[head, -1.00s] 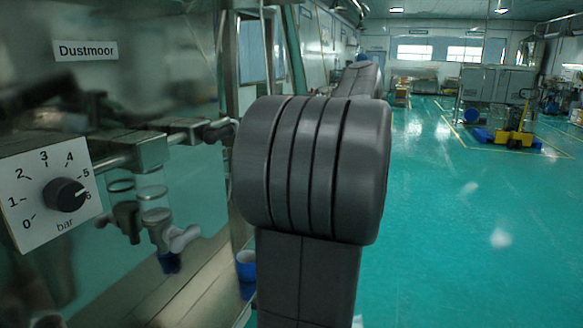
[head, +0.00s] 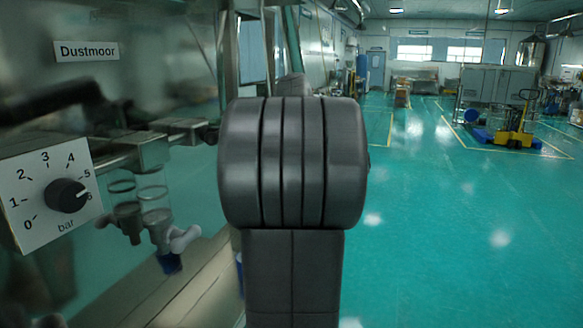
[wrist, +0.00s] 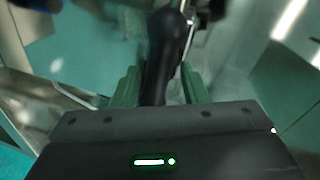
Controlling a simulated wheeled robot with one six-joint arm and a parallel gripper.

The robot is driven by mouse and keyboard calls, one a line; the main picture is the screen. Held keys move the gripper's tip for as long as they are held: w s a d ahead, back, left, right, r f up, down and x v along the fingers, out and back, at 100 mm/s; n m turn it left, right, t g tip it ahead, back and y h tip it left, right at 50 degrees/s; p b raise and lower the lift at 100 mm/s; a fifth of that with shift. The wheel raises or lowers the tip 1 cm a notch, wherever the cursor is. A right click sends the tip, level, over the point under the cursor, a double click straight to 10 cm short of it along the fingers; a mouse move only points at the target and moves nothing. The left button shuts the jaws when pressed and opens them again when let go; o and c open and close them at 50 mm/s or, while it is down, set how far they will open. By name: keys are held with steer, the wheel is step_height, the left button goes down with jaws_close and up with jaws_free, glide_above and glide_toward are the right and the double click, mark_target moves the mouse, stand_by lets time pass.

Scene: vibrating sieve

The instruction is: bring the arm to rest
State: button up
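My gripper shows in the wrist view (wrist: 160,88). Its two green fingers stand apart, one on each side of a blurred dark elongated shape. I cannot tell what that shape is, and no grip on it is visible. In the head view my large dark grey arm joint and the link below it stand in the middle, upright. They hide what is behind them, and my gripper is not visible there.
A steel machine (head: 150,260) fills the left, with a Dustmoor label (head: 86,51), a bar dial (head: 66,195) and glass fittings with a valve (head: 160,225). Open green floor (head: 450,240) lies to the right. A yellow pallet truck (head: 515,135) stands far off.

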steer(key=shift+r+n+t+b, duration=0.1)
steer(key=shift+n+t+b, duration=0.2)
steer(key=shift+n+b, duration=0.45)
